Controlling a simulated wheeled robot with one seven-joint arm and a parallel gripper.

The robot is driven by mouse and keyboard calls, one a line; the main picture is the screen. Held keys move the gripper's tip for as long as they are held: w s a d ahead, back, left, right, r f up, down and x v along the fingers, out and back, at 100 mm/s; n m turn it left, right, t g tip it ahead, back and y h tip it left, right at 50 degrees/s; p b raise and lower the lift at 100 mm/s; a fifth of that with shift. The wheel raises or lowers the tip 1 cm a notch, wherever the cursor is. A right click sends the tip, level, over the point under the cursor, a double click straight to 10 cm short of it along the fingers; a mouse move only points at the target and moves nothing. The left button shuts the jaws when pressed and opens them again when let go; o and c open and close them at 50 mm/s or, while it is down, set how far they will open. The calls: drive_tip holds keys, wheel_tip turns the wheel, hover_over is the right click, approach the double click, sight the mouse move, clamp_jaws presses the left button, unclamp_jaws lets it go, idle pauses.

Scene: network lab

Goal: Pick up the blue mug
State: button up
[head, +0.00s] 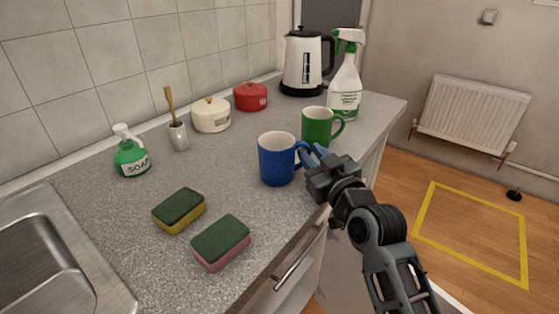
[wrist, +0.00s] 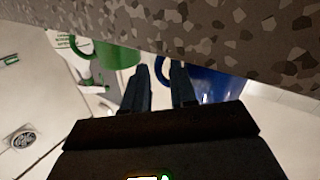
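The blue mug (head: 275,161) stands upright on the counter, with its handle toward my gripper on the right. My gripper (head: 312,151) is at the handle side, low near the counter's front edge. In the wrist view, which is upside down, the blue mug (wrist: 214,86) is partly hidden by the right finger and the gripper body. My gripper (wrist: 160,68) is open there, its two fingers apart, with part of the blue handle showing in the gap between the fingertips. I cannot tell whether either finger touches the handle.
A green mug (head: 318,126) stands just behind the blue mug, close to my gripper. A spray bottle (head: 345,88) and kettle (head: 303,64) stand farther back. Two sponges (head: 180,211) (head: 221,242) lie in front left.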

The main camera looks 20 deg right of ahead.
clamp_jaws()
drive_tip(key=shift+r, duration=0.15)
idle(0.5)
drive_tip(key=shift+r, duration=0.95)
drive_tip(key=s+d+r+b, duration=0.1)
drive_tip(key=s+d+r, duration=0.1)
drive_tip(key=d+r, duration=0.7)
drive_tip(key=shift+s+d+b, duration=0.25)
drive_tip(key=shift+d+b, duration=0.05)
drive_tip(key=shift+d, duration=0.9)
idle(1.9)
